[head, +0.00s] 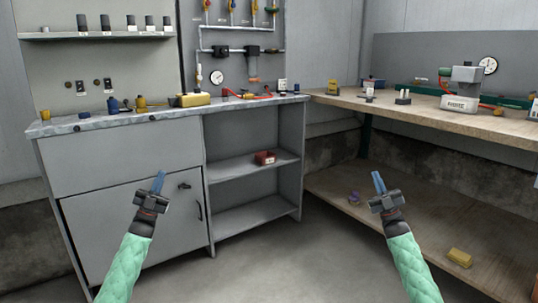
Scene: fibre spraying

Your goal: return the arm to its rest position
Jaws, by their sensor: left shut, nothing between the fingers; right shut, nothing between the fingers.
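My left gripper (158,182) is shut and empty, with its blue fingers pointing up in front of the grey cabinet's door (130,228). Neither gripper appears to touch anything.
The grey workbench top (150,118) carries a yellow device (190,100) and several small fittings. A red box (264,158) sits on its open shelf. The wooden bench (430,116) at right holds a machine (464,88). A yellow block (459,257) lies on its lower shelf. The middle floor is clear.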

